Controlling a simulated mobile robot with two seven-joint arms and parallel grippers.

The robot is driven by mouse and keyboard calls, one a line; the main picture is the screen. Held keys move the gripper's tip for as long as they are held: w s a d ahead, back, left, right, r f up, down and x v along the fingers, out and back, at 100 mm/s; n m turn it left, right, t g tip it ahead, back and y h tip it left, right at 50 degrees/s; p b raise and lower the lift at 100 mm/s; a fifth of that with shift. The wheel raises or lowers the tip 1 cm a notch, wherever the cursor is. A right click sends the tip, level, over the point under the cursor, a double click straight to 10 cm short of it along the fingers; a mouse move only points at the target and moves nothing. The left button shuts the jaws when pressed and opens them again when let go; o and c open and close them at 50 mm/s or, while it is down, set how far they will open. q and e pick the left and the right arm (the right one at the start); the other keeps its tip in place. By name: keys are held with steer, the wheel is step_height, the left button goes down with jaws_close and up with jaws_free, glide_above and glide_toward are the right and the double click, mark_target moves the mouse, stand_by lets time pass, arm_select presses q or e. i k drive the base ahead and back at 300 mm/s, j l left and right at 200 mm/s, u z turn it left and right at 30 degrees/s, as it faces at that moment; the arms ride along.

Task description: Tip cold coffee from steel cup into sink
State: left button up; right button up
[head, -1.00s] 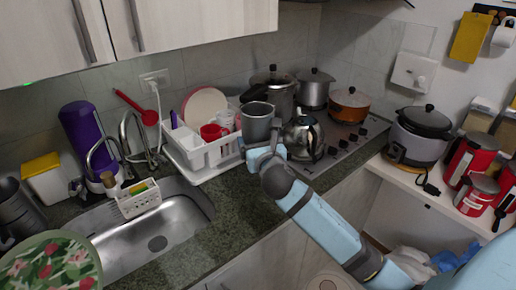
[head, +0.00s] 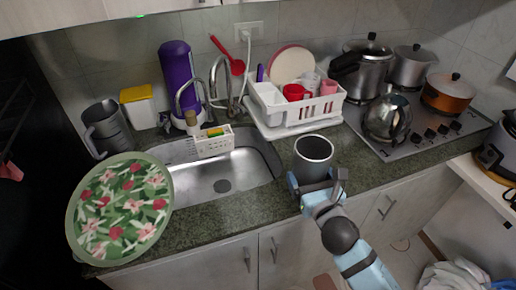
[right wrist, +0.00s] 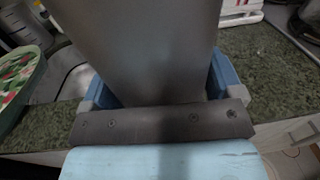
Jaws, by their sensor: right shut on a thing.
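My right gripper (head: 318,188) is shut on the steel cup (head: 313,163), a plain grey cup. It holds the cup close to upright, just right of the sink (head: 255,172), over the counter's front part. The cup's mouth faces up and its inside looks dark; I cannot make out any coffee. In the right wrist view the cup's wall (right wrist: 145,50) fills the middle, between the blue fingers (right wrist: 160,88). The sink basin is bare steel with a dark drain. My left gripper is not in view.
A white sponge caddy (head: 214,146) stands at the sink's back edge beside the faucet (head: 222,85). A dish rack (head: 310,114) is behind the cup. A floral round tray (head: 120,210) and a grey pitcher (head: 108,128) are left of the sink. A kettle (head: 388,118) sits on the stove.

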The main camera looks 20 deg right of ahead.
mark_target(253, 160)
steer(key=u, duration=0.7)
steer(key=l+u, duration=0.15)
steer(key=u, duration=0.15)
steer(key=k+l+u, duration=0.1)
steer(key=u, duration=0.2)
steer(key=k+l, duration=0.1)
steer(key=l, duration=0.2)
